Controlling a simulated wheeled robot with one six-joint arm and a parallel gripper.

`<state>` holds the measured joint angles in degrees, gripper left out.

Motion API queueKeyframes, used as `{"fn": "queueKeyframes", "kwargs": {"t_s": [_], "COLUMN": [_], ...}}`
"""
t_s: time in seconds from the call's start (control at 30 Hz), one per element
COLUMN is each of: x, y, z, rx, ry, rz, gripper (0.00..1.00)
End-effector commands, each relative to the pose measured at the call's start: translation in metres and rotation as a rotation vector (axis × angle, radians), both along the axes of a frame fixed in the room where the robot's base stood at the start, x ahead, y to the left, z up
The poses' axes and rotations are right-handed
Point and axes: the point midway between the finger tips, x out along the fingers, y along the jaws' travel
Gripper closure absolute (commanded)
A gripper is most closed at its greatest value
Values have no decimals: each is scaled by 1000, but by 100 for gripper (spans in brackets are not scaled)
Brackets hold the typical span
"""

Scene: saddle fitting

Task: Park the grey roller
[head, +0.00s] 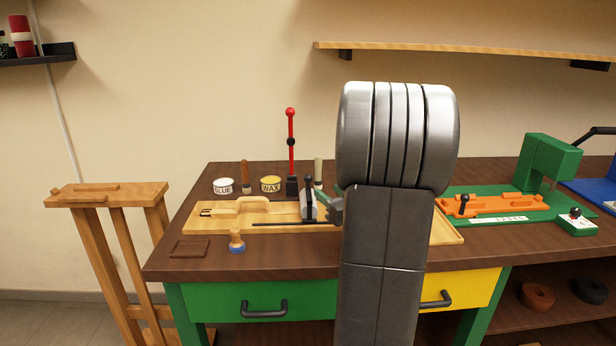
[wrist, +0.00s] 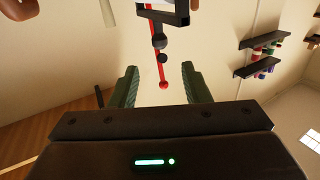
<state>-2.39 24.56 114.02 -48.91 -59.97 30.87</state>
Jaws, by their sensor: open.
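A grey roller-like piece (head: 309,206) with a black knobbed handle stands upright on the pale wooden board (head: 215,222) in the head view. My gripper (head: 336,207) is just right of it, mostly hidden behind my arm. In the wrist view my gripper (wrist: 158,74) is open, its two green fingers apart with nothing clasped between them. A dark frame (wrist: 176,17) with black knobs (wrist: 159,41) shows beyond the fingertips; I cannot tell whether it is the roller's holder. The roller's far side is hidden.
A red lever (head: 291,145) stands behind the board, near the glue pot (head: 223,186) and wax tin (head: 271,184). A wooden-knobbed tool (head: 237,242) stands in front. A green press (head: 550,165) and orange fixture (head: 500,204) are right. My arm hides the bench's middle.

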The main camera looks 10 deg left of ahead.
Motion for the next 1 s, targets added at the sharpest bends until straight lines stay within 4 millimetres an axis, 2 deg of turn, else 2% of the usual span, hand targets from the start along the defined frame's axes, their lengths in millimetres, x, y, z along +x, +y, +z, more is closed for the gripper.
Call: {"fn": "queueKeyframes", "kwargs": {"t_s": [0.3, 0.5, 0.7, 0.97, 1.0], "x": [50, 74, 83, 84, 84], "y": [48, 69, 78, 79, 79], "z": [-1, 0, 0, 0, 0], "rx": [-1, -1, -1, -1, -1], "ry": [-1, 0, 0, 0, 0], "rz": [2, 0, -1, -1, -1], "gripper": [57, 57, 57, 57, 61]}}
